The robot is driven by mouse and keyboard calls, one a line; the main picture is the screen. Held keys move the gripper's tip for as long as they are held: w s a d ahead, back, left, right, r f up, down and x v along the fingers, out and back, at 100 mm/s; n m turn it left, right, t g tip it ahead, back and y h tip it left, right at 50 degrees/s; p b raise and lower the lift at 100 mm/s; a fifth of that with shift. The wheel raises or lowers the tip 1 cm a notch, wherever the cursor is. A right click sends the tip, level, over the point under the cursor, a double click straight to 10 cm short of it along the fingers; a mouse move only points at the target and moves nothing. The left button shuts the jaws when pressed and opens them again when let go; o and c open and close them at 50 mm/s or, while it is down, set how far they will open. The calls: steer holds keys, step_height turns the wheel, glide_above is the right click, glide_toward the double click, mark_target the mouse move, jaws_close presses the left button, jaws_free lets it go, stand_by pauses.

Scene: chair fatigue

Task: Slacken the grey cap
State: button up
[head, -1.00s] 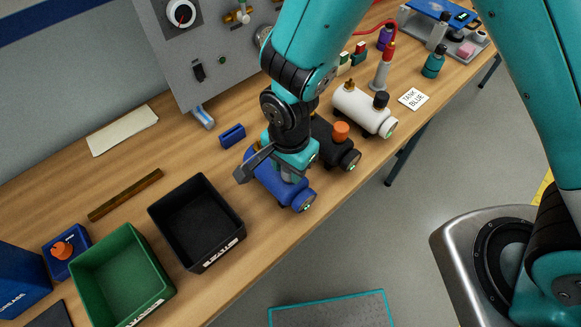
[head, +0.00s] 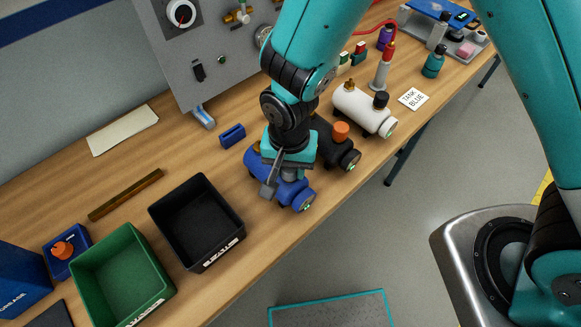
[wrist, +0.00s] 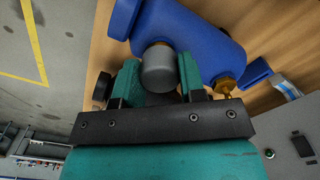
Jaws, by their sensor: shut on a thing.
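The grey cap (wrist: 158,70) sits on top of the blue tank (wrist: 198,38), between the two teal fingers of my gripper (wrist: 160,78). The fingers are shut on the cap in the wrist view. In the head view my gripper (head: 290,168) points down over the blue tank (head: 262,166), and the cap there is mostly hidden by the gripper. A brass fitting (wrist: 226,85) stands on the tank beside the right finger.
A black tank with an orange cap (head: 341,131) stands close on the right, then a white tank (head: 360,108). A black bin (head: 185,262) and a green bin (head: 160,300) stand to the left. A small blue block (head: 232,135) lies behind the blue tank.

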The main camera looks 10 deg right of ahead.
steer(key=shift+n, duration=1)
steer(key=n, duration=0.4)
steer(key=o, duration=0.9)
steer(key=m, duration=0.4)
